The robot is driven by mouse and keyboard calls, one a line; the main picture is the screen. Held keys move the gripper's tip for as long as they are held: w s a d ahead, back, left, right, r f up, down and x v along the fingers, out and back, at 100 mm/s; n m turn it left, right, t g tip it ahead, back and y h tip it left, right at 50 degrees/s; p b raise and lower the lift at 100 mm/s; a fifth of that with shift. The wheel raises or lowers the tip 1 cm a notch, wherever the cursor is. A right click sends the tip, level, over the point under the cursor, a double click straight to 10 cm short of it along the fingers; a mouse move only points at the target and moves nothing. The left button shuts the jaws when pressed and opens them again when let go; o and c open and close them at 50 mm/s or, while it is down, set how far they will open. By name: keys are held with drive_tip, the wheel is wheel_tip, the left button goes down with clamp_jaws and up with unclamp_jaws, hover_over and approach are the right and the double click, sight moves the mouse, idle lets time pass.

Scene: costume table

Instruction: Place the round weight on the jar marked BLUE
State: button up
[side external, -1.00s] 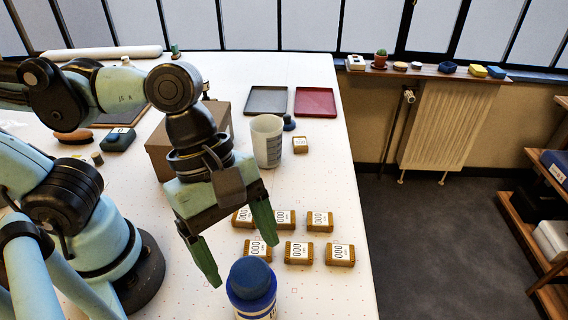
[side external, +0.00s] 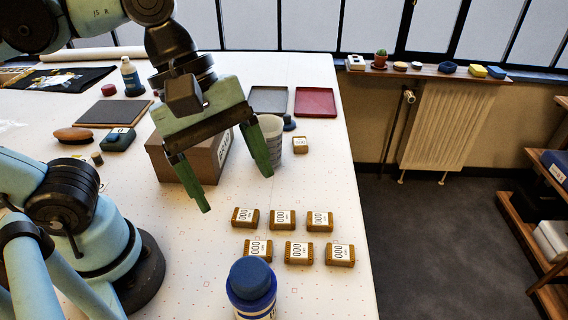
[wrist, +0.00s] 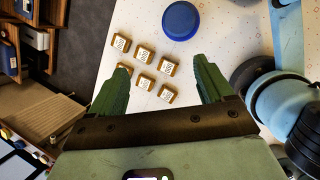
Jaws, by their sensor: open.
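A jar (side external: 251,298) with a blue upper part stands upright at the bottom of the side view, its label cut off by the picture's edge. A dull blue round piece (side external: 250,274) sits level on its top. I cannot tell whether this is the round weight or a lid. From above, the wrist view shows a blue disc (wrist: 180,20) with a brighter blue rim. My gripper (side external: 239,192) is open and empty, raised behind the jar and apart from it. In the wrist view nothing is between its fingers (wrist: 161,85) that touches them.
Several small brown labelled blocks (side external: 299,253) lie behind the jar. A cardboard box (side external: 182,164) and a whitish cup (side external: 272,140) stand further back, with a small dark blue object (side external: 289,123) beside the cup. Grey (side external: 268,100) and red (side external: 316,102) trays lie behind. The table's right edge is near.

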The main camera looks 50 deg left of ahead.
drive_tip(key=w+a+f+m+t+y, duration=0.4)
drive_tip(key=w+a+f+m+t, duration=0.2)
drive_tip(key=w+a+m, duration=0.5)
drive_tip(key=a+f+m, duration=0.1)
drive_tip(key=a+m, duration=0.2)
drive_tip(key=m, duration=0.1)
drive_tip(key=shift+w+f+m, duration=0.15)
drive_tip(key=shift+m, duration=0.15)
